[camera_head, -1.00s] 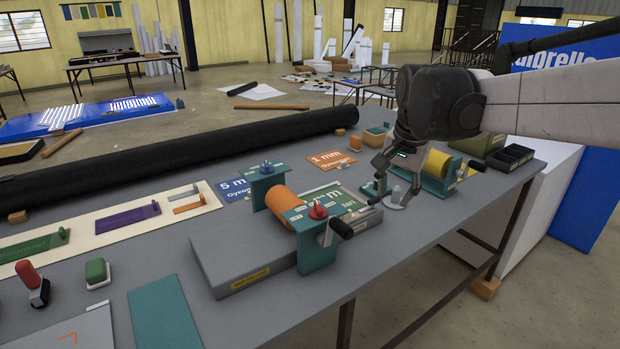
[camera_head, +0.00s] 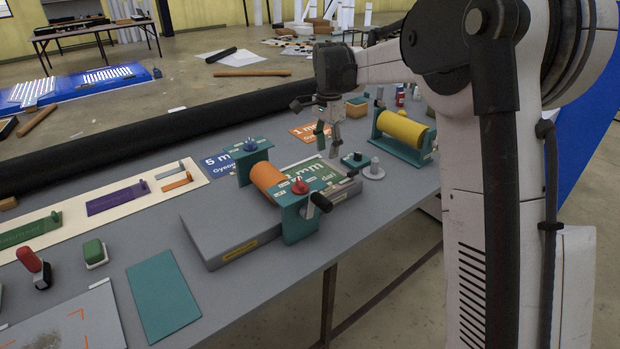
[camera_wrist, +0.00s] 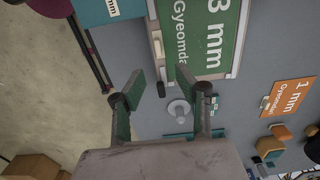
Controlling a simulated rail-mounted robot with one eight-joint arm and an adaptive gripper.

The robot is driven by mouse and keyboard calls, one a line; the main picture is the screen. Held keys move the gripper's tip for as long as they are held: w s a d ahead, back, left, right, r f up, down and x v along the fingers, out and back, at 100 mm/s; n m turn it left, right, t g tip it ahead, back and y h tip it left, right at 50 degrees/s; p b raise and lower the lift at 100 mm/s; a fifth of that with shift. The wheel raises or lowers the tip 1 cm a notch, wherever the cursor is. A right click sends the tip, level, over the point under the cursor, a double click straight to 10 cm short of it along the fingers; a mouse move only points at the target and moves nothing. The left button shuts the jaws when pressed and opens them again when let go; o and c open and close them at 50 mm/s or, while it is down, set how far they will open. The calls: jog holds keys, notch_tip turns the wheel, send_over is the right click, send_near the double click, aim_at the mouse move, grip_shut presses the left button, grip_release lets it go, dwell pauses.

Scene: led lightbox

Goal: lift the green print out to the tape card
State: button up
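The green print (camera_head: 328,172), marked "3 mm", lies flat on the grey bed of the roller press (camera_head: 222,226), partly hidden by the orange roller and teal frame. In the wrist view the green print (camera_wrist: 210,38) is at the top, beyond my fingers. My gripper (camera_head: 329,146) hangs above the print's far right side, fingers down. In the wrist view my gripper (camera_wrist: 158,82) has its fingers apart with nothing between them. A cream board (camera_head: 115,208) with green, purple and orange strips lies at left; I cannot tell whether it is the tape card.
A blue "5 mm" card (camera_head: 217,164) and an orange "1 mm" card (camera_head: 308,132) lie behind the press. A grey knobbed piece (camera_head: 374,170) and a yellow roller (camera_head: 402,130) stand right. A long black roll (camera_head: 90,165) runs along the back. A teal mat (camera_head: 163,297) lies in front.

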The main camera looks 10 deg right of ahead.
aim_at(327, 181)
notch_tip(327, 181, down, 6)
jog(key=shift+f, duration=0.2)
jog(key=shift+s+d+f+p, duration=0.1)
jog(key=shift+f+p, duration=0.1)
jog(key=shift+f, duration=1.2)
jog(key=shift+s+d+f+p, duration=0.1)
jog(key=shift+f+p, duration=0.1)
jog(key=shift+f, duration=1.2)
jog(key=shift+c, duration=0.5)
grip_shut()
